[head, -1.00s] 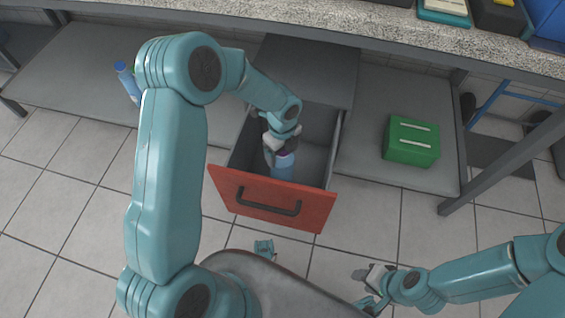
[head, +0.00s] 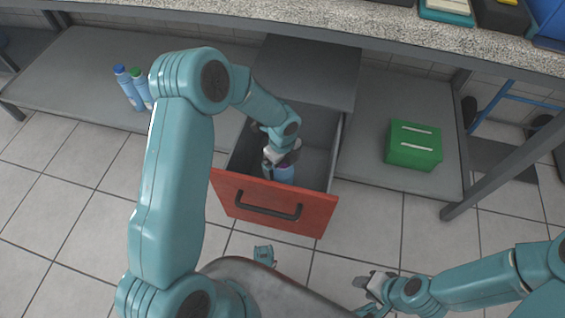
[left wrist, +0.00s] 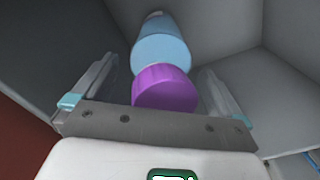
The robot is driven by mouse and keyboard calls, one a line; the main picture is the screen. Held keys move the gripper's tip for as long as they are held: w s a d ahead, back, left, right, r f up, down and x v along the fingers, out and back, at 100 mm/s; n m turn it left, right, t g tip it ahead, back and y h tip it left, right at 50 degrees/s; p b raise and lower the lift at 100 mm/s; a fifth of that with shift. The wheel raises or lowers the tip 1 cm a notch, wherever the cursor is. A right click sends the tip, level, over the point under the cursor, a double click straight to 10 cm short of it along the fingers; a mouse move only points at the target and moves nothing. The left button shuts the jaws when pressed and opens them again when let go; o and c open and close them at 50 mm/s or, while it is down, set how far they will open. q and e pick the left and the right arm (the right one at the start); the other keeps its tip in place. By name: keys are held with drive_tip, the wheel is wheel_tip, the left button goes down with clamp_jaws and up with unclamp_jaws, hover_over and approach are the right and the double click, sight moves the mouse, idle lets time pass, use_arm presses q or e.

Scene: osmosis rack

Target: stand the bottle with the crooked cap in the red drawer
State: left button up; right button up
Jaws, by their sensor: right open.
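The red drawer (head: 232,200) is pulled open below the bench. A light blue bottle (head: 284,174) with a purple cap is inside it. The left wrist view shows the bottle body (left wrist: 162,45) beyond the purple cap (left wrist: 165,88), which sits a little askew to it. My left gripper (head: 274,160) is down in the drawer at the bottle's top. In the left wrist view its two fingers (left wrist: 152,92) are apart, one on each side of the cap, with gaps showing. Whether the bottle stands fully upright is hard to tell. My right gripper (head: 368,292) is open and empty, in front of the drawer.
A blue-capped bottle (head: 127,88) and a green-capped bottle (head: 141,88) stand on the lower shelf (head: 75,75) at left. A green box (head: 413,147) sits on the shelf right of the drawer. Table legs stand at right. The floor before the drawer is partly clear.

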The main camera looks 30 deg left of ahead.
use_arm(q)
wheel_tip(320, 180, up, 12)
drive_tip(key=p, duration=0.4)
drive_tip(key=shift+r+p, duration=0.15)
drive_tip(key=shift+p, duration=0.25)
